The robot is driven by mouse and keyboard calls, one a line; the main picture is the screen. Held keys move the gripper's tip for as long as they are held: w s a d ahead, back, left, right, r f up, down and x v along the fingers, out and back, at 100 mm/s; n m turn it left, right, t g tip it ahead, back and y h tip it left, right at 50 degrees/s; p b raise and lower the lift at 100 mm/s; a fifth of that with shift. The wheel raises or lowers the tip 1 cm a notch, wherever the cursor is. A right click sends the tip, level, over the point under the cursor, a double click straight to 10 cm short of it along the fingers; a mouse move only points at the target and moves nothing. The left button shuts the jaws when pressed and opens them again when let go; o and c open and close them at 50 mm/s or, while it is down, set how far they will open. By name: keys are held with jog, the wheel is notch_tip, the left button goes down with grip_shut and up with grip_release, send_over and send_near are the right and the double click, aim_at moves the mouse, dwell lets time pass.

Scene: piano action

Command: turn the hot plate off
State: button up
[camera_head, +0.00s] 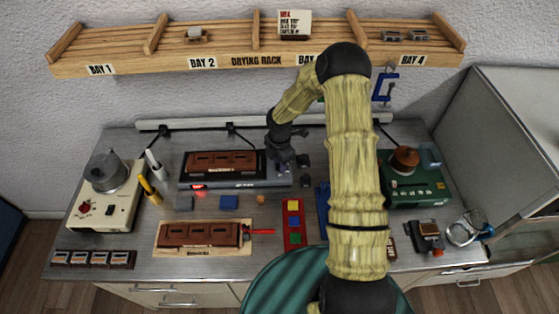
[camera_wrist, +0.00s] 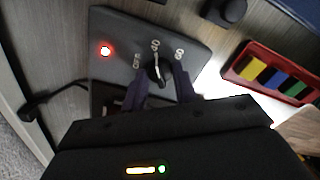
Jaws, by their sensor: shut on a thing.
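The hot plate (camera_head: 240,184) is a long dark grey unit at the back middle of the bench, with brown blocks on its top and a red glow on its front. In the wrist view, a dark grey control panel (camera_wrist: 125,28) carries a lit red lamp (camera_wrist: 105,50) and a black knob (camera_wrist: 157,68) ringed by small white labels. The knob's pale pointer line faces roughly the middle label. My gripper (camera_head: 283,163) is over the right end of the hot plate. In the wrist view its fingers (camera_wrist: 160,84) are shut on the knob, one on each side.
A red tray (camera_head: 293,246) of coloured blocks stands in front. A wooden board (camera_head: 169,250) with brown blocks lies front left. A cream device (camera_head: 90,211) with a metal pot stands left, a green device (camera_head: 425,193) right. The drying rack (camera_head: 130,65) hangs above.

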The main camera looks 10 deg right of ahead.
jog(key=n+p, duration=0.1)
jog(key=n, duration=0.4)
jog(key=shift+w+r+n+p, duration=0.1)
jog(key=shift+r+n+p, duration=0.05)
jog(key=shift+n+p, duration=0.2)
jog(key=n+p, duration=0.2)
jog(key=n, duration=0.3)
jog(key=shift+n, duration=0.35)
jog(key=o, duration=1)
notch_tip(320, 180, up, 17)
jog(key=b, duration=0.3)
jog(key=shift+r+b, duration=0.1)
jog(key=shift+b, duration=0.2)
